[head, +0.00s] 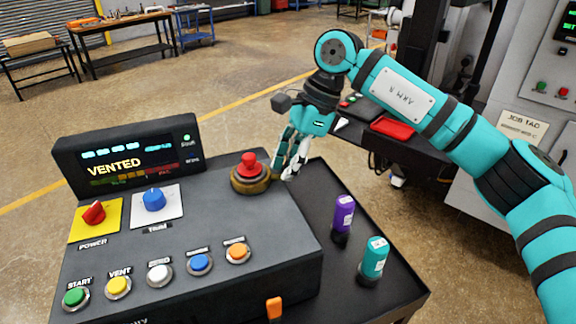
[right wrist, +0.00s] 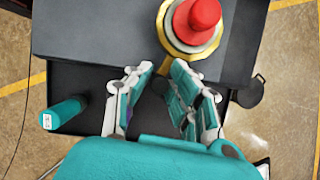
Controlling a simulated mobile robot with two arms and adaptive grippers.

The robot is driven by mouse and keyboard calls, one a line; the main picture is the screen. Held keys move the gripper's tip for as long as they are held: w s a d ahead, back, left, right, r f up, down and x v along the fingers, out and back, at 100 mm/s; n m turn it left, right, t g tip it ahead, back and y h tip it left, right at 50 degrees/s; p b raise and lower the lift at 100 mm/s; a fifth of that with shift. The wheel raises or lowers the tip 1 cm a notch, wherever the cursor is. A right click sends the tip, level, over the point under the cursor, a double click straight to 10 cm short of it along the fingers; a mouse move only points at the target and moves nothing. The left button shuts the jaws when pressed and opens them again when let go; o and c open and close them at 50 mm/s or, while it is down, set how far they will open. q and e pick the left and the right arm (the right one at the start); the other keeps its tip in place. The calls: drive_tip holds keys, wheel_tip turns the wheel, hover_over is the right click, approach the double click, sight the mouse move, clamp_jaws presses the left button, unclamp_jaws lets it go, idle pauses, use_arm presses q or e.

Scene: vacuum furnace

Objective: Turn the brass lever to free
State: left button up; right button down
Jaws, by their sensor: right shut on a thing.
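The brass lever sticks out from a brass collar (head: 250,182) around the base of a red mushroom button (head: 249,161) on the dark control console. In the right wrist view the lever (right wrist: 165,67) points from the collar (right wrist: 162,32) down between my fingertips; its outer end is partly hidden. My right gripper (head: 287,170) reaches in from the far right side of the console and is shut on the lever, fingers on both sides of it in the right wrist view (right wrist: 163,71). The red button (right wrist: 197,18) stands upright just beyond the fingertips. My left gripper is not in view.
The console display (head: 115,164) reads VENTED. A red knob (head: 94,212), a blue knob (head: 154,199) and several push buttons sit on the panel. A purple cylinder (head: 343,214) and a teal cylinder (head: 373,259) stand on the dark surface right of the console.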

drive_tip(key=shift+w+r, duration=0.1)
idle(0.4)
drive_tip(key=c, duration=1.2)
unclamp_jaws()
drive_tip(key=v, duration=1.2)
drive_tip(key=shift+w, duration=0.1)
